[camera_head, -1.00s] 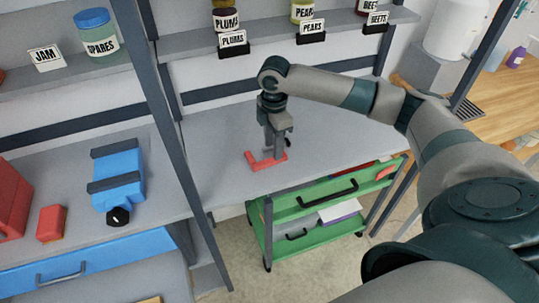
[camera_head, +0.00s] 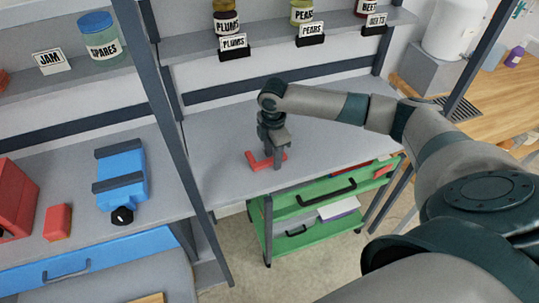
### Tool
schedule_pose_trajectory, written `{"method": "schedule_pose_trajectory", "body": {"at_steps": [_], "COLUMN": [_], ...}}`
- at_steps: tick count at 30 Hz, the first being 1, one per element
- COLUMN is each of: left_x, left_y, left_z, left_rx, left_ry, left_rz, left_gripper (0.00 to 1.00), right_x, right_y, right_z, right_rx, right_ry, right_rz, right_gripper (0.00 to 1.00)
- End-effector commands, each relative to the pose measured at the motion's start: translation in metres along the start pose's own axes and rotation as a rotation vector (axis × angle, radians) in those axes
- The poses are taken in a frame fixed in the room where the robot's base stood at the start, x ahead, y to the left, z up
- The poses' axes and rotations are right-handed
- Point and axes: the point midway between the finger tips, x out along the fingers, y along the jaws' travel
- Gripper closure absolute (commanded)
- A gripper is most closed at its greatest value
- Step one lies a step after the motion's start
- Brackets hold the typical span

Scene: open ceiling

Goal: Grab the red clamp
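The red clamp (camera_head: 260,164) lies flat on the grey worktop, a small red piece with an upright bit at its left end. My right gripper (camera_head: 277,160) points down over its right part, with the fingers low at the clamp. The fingers hide part of the clamp. I cannot tell whether they are closed on it or only around it. My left gripper is not in view.
The grey worktop (camera_head: 220,135) is otherwise clear around the clamp. A green drawer cart (camera_head: 285,216) stands below its front edge. A dark upright post (camera_head: 165,120) stands to the left. A shelf (camera_head: 270,38) with labelled jars runs above.

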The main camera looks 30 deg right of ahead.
Motion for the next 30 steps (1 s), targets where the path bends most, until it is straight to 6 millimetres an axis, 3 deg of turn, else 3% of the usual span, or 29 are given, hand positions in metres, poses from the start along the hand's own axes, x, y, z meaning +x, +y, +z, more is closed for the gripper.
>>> {"method": "schedule_pose_trajectory", "body": {"at_steps": [2,3,7,8,22,30], "left_x": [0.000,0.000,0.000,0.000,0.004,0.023], "left_y": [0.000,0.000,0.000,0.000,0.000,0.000], "left_z": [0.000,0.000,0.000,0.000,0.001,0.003], "left_rx": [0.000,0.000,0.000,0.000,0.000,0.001], "left_ry": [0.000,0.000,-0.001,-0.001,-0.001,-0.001], "left_rz": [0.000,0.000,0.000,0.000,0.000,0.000], "left_gripper": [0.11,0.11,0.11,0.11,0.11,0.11], "right_x": [0.000,0.000,0.000,0.000,-0.007,-0.040], "right_y": [0.000,0.000,0.000,0.000,0.001,0.002], "right_z": [0.000,0.000,0.000,0.000,0.000,-0.001], "right_rx": [0.000,0.000,0.000,0.000,0.000,-0.001], "right_ry": [0.000,0.000,0.000,0.000,0.001,0.003], "right_rz": [0.000,0.000,0.000,0.000,0.002,0.006], "right_gripper": [0.61,0.66,0.97,1.00,1.00,1.00]}}
